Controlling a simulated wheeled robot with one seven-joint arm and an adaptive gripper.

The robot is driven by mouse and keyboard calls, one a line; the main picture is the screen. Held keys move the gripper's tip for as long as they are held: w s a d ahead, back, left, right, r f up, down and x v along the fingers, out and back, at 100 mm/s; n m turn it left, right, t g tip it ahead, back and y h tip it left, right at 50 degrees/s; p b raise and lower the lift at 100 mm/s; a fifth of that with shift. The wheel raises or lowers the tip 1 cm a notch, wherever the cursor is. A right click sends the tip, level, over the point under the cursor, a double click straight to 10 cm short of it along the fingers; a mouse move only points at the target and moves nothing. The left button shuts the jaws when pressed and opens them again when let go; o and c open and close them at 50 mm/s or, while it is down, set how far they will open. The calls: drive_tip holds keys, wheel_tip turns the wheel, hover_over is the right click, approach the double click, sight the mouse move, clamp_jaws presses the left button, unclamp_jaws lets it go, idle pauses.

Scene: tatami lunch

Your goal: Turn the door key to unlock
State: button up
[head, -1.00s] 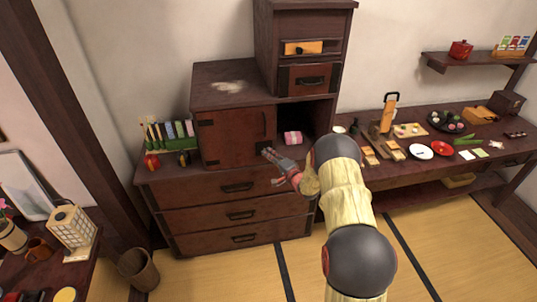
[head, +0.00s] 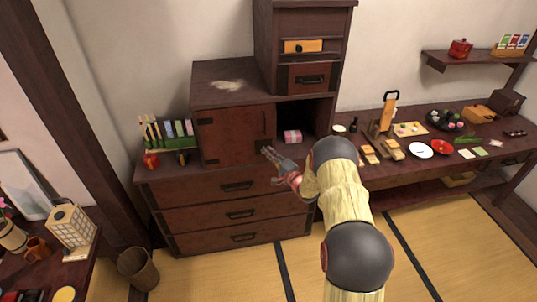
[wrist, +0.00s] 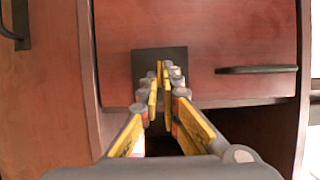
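The cabinet door (head: 230,138) is a red-brown panel that looks shut; it fills the upper middle of the wrist view (wrist: 220,35). A dark square lock plate (wrist: 143,66) sits at its edge. My gripper (head: 267,152) is at this plate, at the door's lower right. In the wrist view, my gripper's fingertips (wrist: 160,66) lie in front of the plate with a narrow gap between them. The key is not visible; the fingers cover the middle of the plate. I cannot tell whether they hold it.
A dark door handle (wrist: 257,69) is beside the plate. An open compartment (head: 310,118) to the right holds a pink-and-white box (head: 292,137). Drawers (head: 238,214) are below. A side table (head: 478,160) with dishes and food stands to the right.

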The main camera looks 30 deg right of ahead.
drive_tip(key=o, duration=0.4)
drive_tip(key=shift+o, duration=0.2)
drive_tip(key=s+d, duration=0.1)
drive_tip(key=s, duration=1.1)
drive_tip(key=shift+d, duration=0.15)
drive_tip(key=shift+f, duration=0.1)
